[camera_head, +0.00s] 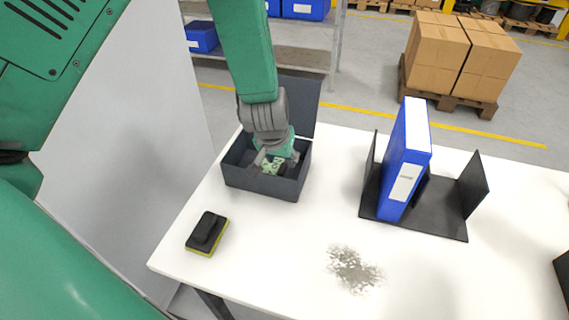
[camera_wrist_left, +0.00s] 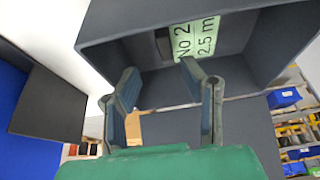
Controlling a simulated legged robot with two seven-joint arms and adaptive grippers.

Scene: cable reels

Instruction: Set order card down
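The order card is a light green card (camera_wrist_left: 197,38) printed "No 2" and "2.5 m". It is inside an open dark grey box (camera_head: 262,186) at the table's back left; in the head view the card (camera_head: 271,163) is small and partly hidden by my gripper. My left gripper (camera_head: 270,167) reaches down into the box from above. In the left wrist view its two fingers (camera_wrist_left: 160,70) are apart with nothing between them. One fingertip overlaps the card's near edge; I cannot tell if they touch. My right gripper is not in view.
The box's lid (camera_head: 300,100) stands raised at its back. A black and yellow eraser-like block (camera_head: 207,233) lies front left. A blue binder (camera_head: 405,160) stands in a black holder (camera_head: 440,217) at right. A grey smudge (camera_head: 354,270) marks the white table (camera_head: 290,240); its middle is otherwise clear.

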